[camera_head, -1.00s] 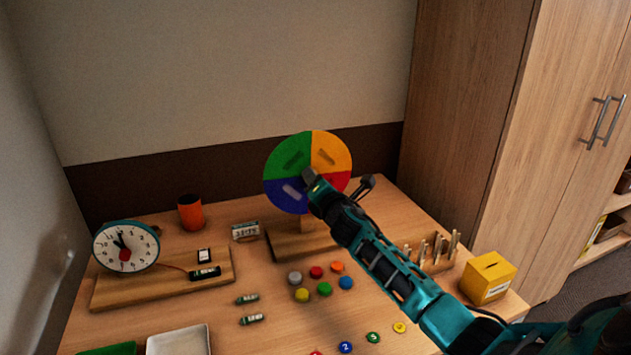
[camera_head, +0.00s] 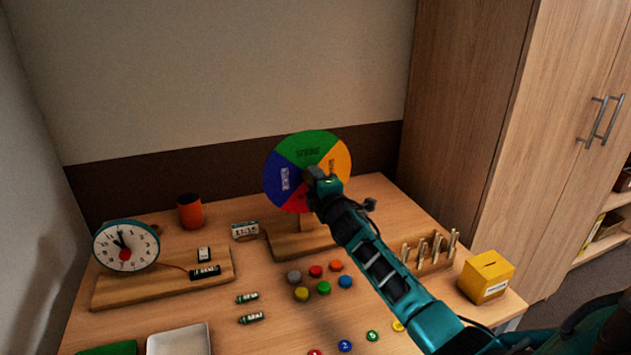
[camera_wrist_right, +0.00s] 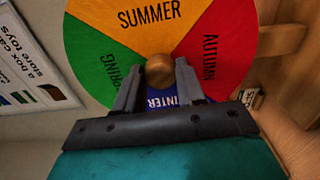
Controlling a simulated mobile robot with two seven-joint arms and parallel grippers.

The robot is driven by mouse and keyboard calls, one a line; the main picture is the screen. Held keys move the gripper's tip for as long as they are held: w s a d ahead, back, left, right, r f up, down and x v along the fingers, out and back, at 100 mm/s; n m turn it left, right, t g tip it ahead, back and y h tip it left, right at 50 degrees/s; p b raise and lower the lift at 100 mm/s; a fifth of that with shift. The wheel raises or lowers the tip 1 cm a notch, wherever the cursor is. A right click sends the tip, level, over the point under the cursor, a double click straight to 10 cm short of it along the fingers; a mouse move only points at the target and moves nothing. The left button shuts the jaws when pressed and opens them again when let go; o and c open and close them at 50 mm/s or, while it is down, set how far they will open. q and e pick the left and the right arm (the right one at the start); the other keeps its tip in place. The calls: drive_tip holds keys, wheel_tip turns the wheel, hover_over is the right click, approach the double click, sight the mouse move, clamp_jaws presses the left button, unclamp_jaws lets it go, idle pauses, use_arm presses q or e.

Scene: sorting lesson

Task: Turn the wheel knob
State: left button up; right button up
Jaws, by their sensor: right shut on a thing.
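The season wheel (camera_head: 318,143) stands upright on a wooden base, with green at the top, orange at the right, red at the bottom and blue at the left. In the right wrist view the wheel (camera_wrist_right: 150,32) shows SUMMER, AUTUMN, WINTER and SPRING labels. My right gripper (camera_head: 316,180) is at the wheel's centre and hides the knob in the head view. In the right wrist view, the round wooden knob (camera_wrist_right: 159,70) sits between the fingertips of my right gripper (camera_wrist_right: 158,78), which is shut on it. My left gripper is not in view.
A teaching clock (camera_head: 126,246) on a board stands at the left. An orange cup (camera_head: 190,211) is behind. Several coloured buttons lie before the wheel. A peg rack (camera_head: 428,262) and yellow box (camera_head: 487,277) are at the right, near my right arm. A white tray (camera_head: 180,350) is in front.

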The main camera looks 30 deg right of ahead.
idle(0.5)
drive_tip(key=o, duration=1)
drive_tip(key=p+v, duration=0.1)
drive_tip(key=v, duration=1.2)
drive_tip(key=shift+w+a, duration=0.1)
